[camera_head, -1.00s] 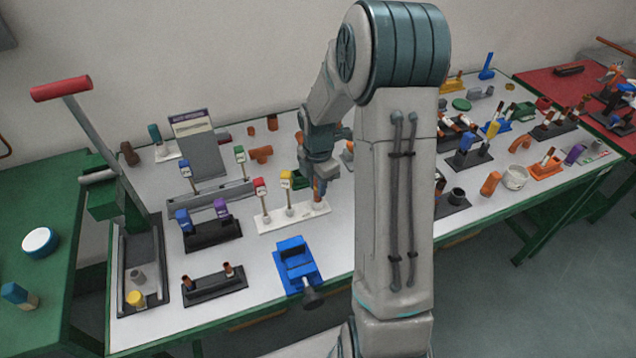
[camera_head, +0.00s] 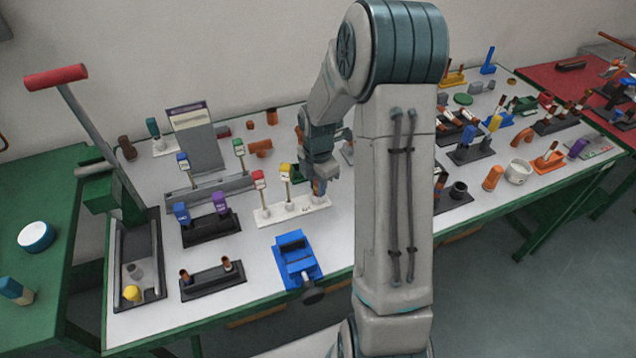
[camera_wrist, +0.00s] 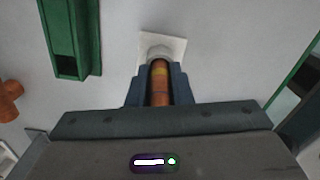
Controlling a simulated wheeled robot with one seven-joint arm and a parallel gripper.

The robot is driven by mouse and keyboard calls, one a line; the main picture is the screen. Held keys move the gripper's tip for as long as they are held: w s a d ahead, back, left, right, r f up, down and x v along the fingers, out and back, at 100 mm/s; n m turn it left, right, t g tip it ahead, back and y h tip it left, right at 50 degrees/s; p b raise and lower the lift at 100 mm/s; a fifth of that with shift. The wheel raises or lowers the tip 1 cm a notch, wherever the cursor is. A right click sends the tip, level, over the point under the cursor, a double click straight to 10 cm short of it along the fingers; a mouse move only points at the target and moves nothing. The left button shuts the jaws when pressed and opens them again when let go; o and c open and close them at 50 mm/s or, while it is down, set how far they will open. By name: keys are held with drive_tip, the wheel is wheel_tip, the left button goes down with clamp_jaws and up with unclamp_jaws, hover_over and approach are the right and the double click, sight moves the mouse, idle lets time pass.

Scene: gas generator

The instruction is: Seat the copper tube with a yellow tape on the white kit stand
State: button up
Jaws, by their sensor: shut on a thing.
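My gripper (camera_head: 320,188) is over the right end of the white kit stand (camera_head: 274,214). In the wrist view the gripper (camera_wrist: 157,92) is shut on a copper tube (camera_wrist: 160,92) with a yellow tape band near its far end. That end meets a round white socket on the stand (camera_wrist: 176,46). I cannot tell how deep it sits. In the head view the fingers mostly hide the tube. A red-topped piece (camera_head: 258,180) and a yellow-topped piece (camera_head: 285,172) stand upright in the stand's other places.
A blue vise (camera_head: 296,258) stands in front of the stand. A black holder with blue and purple pieces (camera_head: 210,232) is to the left. A green channel piece (camera_wrist: 72,40) lies close to the gripper in the wrist view. Bare table lies right of the stand.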

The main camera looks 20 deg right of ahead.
drive_tip(key=o, duration=0.9)
drive_tip(key=shift+o, duration=0.2)
wheel_tip(320, 180, up, 14)
drive_tip(key=shift+f, duration=0.1)
drive_tip(key=s+a+r+m+t, duration=0.1)
drive_tip(key=s+a+m, duration=0.3)
drive_tip(key=s+m, duration=0.6)
drive_tip(key=s+a+r+m+t, duration=0.2)
drive_tip(key=s+a+r+m, duration=0.1)
drive_tip(key=s+m, duration=0.8)
drive_tip(key=shift+a, duration=0.6)
